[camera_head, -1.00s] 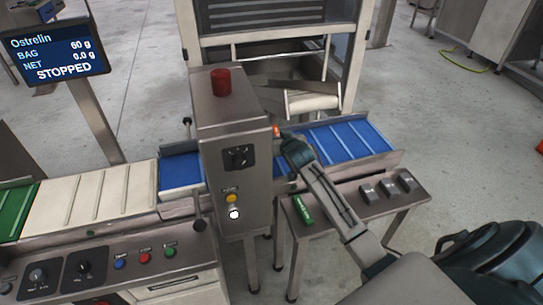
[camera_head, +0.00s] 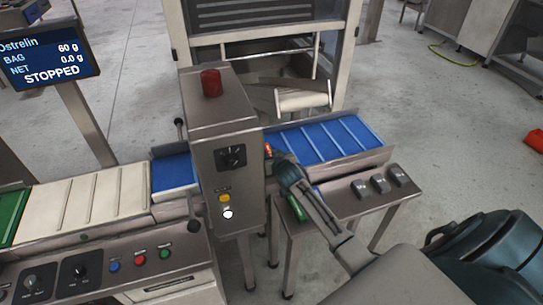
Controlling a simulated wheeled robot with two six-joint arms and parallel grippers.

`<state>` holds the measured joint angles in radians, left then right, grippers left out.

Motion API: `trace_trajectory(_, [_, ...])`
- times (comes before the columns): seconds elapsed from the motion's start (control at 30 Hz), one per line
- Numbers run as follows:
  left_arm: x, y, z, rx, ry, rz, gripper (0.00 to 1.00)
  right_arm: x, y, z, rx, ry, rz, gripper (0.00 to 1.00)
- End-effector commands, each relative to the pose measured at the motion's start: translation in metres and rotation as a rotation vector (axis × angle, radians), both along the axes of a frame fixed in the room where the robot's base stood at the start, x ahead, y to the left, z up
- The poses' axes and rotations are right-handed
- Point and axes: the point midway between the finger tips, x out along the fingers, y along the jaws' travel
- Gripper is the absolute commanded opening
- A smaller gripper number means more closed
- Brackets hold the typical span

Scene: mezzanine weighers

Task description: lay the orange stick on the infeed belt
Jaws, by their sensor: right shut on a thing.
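The orange stick (camera_head: 268,150) shows only as a small orange end at the tip of my right gripper (camera_head: 275,158). The gripper is shut on it and hides the rest. Both are beside the grey cabinet's right side, at the near edge of the blue cleated belt (camera_head: 345,133), which I take to be the infeed belt. I cannot tell whether the stick touches the belt. My left gripper is not in view.
The grey cabinet (camera_head: 222,150) with a red lamp (camera_head: 210,82) stands just left of the gripper. A small steel table (camera_head: 345,205) below holds a green stick (camera_head: 297,209) and several grey blocks (camera_head: 379,184). The screen (camera_head: 45,65) reads STOPPED.

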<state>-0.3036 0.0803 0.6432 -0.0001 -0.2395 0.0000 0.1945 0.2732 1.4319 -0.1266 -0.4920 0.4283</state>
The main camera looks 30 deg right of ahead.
Motion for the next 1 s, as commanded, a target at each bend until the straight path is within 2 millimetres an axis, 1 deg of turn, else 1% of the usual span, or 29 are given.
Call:
trace_trajectory(0.03, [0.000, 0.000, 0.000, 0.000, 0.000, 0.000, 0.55, 0.000, 0.000, -0.001, 0.000, 0.000, 0.000, 0.29])
trace_trajectory(0.1, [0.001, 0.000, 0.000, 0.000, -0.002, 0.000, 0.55, 0.000, 0.000, -0.001, 0.000, 0.000, 0.000, 0.43])
trace_trajectory(0.13, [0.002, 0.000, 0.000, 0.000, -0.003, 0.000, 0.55, 0.000, 0.000, -0.001, 0.000, 0.000, 0.000, 0.45])
trace_trajectory(0.37, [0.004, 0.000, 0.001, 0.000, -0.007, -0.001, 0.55, 0.000, 0.000, 0.000, 0.000, 0.000, 0.000, 0.45])
trace_trajectory(0.47, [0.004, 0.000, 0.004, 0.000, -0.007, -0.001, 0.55, 0.000, 0.000, 0.004, 0.000, 0.000, 0.000, 0.45])
trace_trajectory(0.53, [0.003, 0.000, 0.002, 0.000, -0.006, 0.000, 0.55, -0.005, 0.001, 0.003, 0.000, 0.002, 0.000, 0.45])
trace_trajectory(0.67, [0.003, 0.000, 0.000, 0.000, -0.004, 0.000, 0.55, -0.021, 0.005, 0.009, -0.001, 0.001, 0.000, 0.45])
trace_trajectory(1.0, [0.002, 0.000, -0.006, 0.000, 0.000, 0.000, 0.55, -0.079, 0.019, 0.035, -0.001, 0.000, 0.001, 0.45])
